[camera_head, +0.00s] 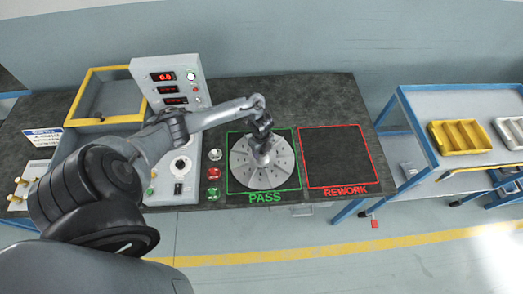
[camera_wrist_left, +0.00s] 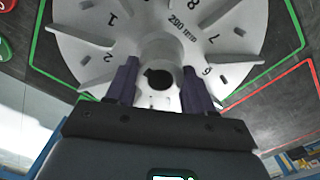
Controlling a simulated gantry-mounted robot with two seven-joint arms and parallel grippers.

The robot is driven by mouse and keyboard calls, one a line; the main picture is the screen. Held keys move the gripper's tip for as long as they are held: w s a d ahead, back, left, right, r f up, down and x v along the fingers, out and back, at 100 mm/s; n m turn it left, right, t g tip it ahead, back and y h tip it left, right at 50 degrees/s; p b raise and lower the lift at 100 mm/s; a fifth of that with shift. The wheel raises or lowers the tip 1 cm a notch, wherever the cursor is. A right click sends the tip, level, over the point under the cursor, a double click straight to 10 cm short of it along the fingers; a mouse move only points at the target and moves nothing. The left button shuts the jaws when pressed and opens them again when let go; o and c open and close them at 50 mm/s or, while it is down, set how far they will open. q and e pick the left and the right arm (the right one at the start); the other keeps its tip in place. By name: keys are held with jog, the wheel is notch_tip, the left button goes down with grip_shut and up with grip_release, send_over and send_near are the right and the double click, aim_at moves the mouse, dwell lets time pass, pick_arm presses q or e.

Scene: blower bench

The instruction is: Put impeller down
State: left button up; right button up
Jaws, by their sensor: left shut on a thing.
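The impeller (camera_head: 246,176) is a light grey disc with fins, slots and a central hub, and it lies within the green PASS outline (camera_head: 298,170) on the dark bench. In the left wrist view the impeller (camera_wrist_left: 95,48) shows printed numbers around its hub, which has a dark bore. My left gripper (camera_head: 262,150) is above the middle of the disc. In the left wrist view its dark fingers (camera_wrist_left: 160,80) stand on either side of the hub, shut on it. Whether the disc touches the bench is hard to tell. My right gripper is not in view.
The red REWORK outline (camera_head: 340,158) to the right is empty. A control panel (camera_head: 178,130) with red displays and a yellow-rimmed bin (camera_head: 108,97) stand left. Coloured buttons (camera_head: 213,173) sit beside the PASS area. A blue-framed shelf with a yellow tray (camera_head: 460,136) stands right.

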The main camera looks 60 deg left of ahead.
pick_arm(q)
jog(key=o, duration=0.7)
jog(key=shift+f, duration=0.1)
jog(key=o, duration=0.5)
jog(key=shift+c, duration=0.2)
notch_tip(320, 180, up, 11)
jog(key=p, duration=0.3)
jog(key=d+n+t+h, duration=0.1)
jog(key=d+n+t, duration=0.3)
jog(key=d, duration=2.2)
jog(key=s+r+n, duration=0.9)
jog(key=s+n, duration=0.1)
jog(key=s, duration=0.3)
jog(key=shift+s+n+y, duration=0.2)
jog(key=shift+n+y, duration=0.2)
